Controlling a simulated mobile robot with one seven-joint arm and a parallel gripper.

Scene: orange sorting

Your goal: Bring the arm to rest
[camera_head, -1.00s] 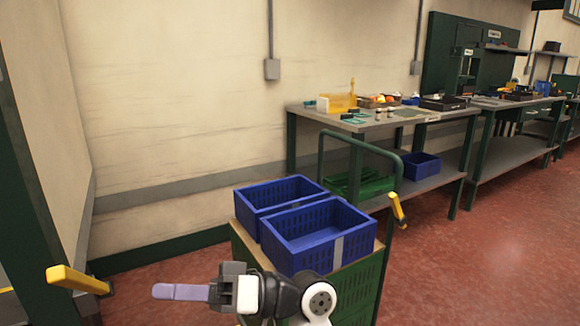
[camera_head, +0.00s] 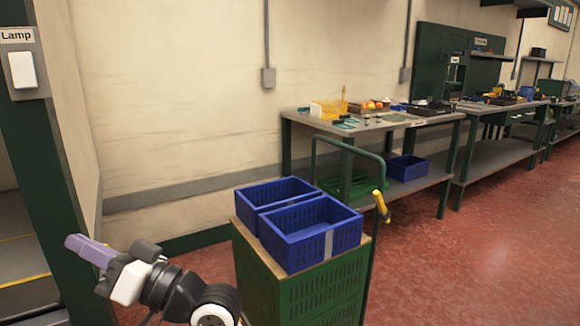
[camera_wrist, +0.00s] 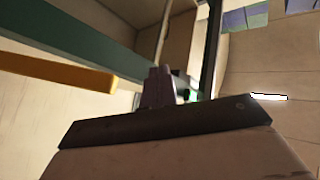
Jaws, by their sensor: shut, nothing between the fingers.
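My gripper (camera_head: 92,251) is at the lower left of the head view, shut and empty, with its purple-grey fingers pointing up and to the left. It is in the air, to the left of the green cart and apart from it. In the wrist view the shut fingers (camera_wrist: 159,88) stand up from the dark gripper body, with nothing between them. My arm runs from the gripper to the bottom edge of the head view.
Two blue crates (camera_head: 327,233) sit on a green cart (camera_head: 318,293) with a yellow-gripped handle (camera_head: 381,206). A workbench (camera_head: 383,124) with small items stands along the wall. A green post with a lamp switch (camera_head: 23,70) is at left. Red floor is open at right.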

